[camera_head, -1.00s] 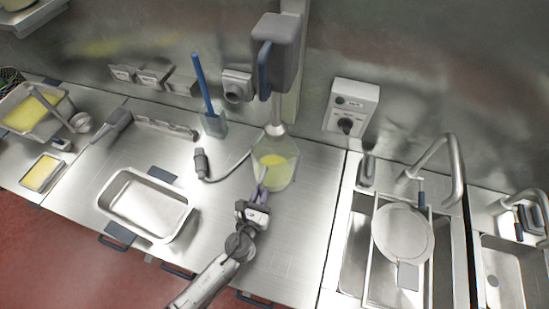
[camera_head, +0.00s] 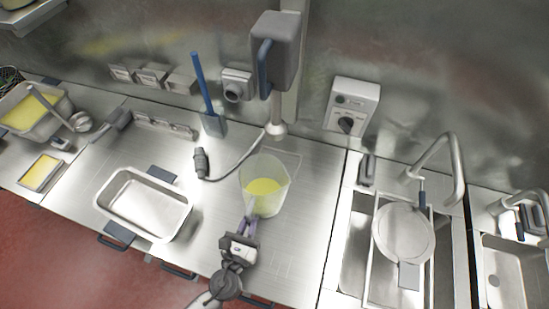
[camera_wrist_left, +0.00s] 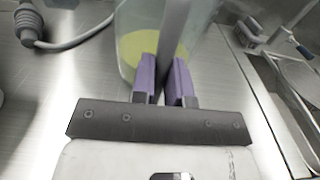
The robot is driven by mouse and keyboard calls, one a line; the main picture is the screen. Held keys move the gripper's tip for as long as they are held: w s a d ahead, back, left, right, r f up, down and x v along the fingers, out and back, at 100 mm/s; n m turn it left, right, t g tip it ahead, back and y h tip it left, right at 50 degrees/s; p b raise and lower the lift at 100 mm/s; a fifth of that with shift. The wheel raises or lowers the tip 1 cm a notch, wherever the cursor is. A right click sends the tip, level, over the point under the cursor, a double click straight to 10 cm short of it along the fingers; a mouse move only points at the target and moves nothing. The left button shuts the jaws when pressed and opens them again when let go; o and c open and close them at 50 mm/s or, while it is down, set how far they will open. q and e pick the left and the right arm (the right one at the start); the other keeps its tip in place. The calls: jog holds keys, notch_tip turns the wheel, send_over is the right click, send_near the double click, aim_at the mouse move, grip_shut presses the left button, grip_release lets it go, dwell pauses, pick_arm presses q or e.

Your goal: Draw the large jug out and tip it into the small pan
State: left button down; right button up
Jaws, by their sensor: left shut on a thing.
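The large jug (camera_head: 265,178) is clear, with yellow liquid in its bottom. In the head view it stands out in front of the mixer, roughly upright. My left gripper (camera_head: 248,218) is shut on the jug's handle on the near side. The left wrist view shows the purple fingers (camera_wrist_left: 165,82) closed about the grey handle strip, with the jug (camera_wrist_left: 140,40) behind it. The small pan (camera_head: 146,204) is an empty rectangular metal pan on the counter, left of the jug. I cannot tell whether the jug touches the counter. My right gripper is not in view.
The mixer (camera_head: 276,50) hangs on a column behind the jug. A corded plug (camera_head: 201,163) lies between pan and jug. A blue-handled spatula (camera_head: 206,95) stands at the back. The sink (camera_head: 350,250) with a round lid (camera_head: 403,233) is to the right.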

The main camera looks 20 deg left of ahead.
pick_arm(q)
jog(key=shift+f, duration=0.15)
dwell(0.5)
jog(key=c, duration=1.2)
grip_release()
jog(key=shift+o, duration=1.4)
jog(key=shift+f, duration=0.15)
jog(key=o, duration=0.4)
jog(key=shift+c, duration=0.2)
jog(key=shift+s+b, duration=0.6)
jog(key=shift+s, duration=1.4)
jog(key=shift+s+a+b, duration=0.1)
jog(key=shift+s+b, duration=0.25)
jog(key=shift+s, duration=1.1)
